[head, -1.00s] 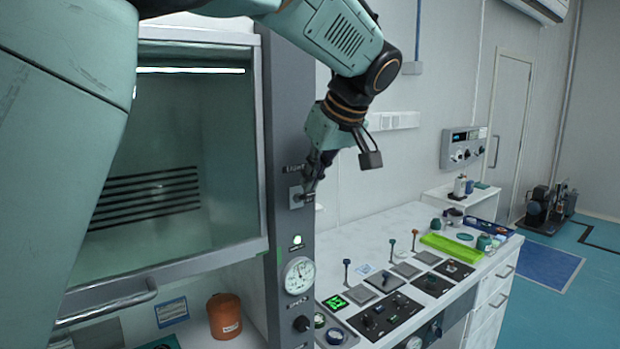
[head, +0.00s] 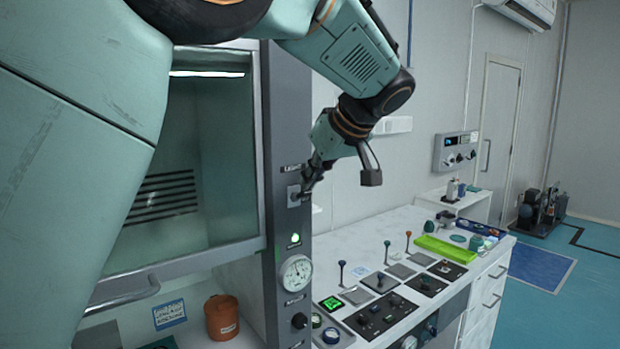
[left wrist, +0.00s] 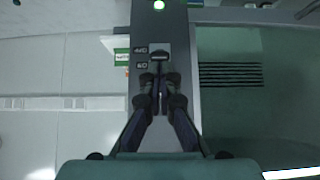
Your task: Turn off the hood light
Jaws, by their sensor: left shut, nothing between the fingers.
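The hood light switch (head: 293,196) is a small pale plate on the grey column at the right side of the fume hood, under a LIGHT label. In the left wrist view the switch plate (left wrist: 159,49) has a dark lever and small labels beside it. My left gripper (head: 305,188) is at the switch, its fingers shut and empty. In the left wrist view its fingertips (left wrist: 161,80) are close to the lever; I cannot tell whether they touch it. The hood's light strip (head: 207,74) glows white. My right gripper is out of view.
Below the switch are a green lamp (head: 295,239), a gauge (head: 296,272) and a black knob (head: 299,320). The bench to the right holds control panels (head: 381,314), small levers and a green tray (head: 441,249). An orange jar (head: 222,317) stands below the hood sash.

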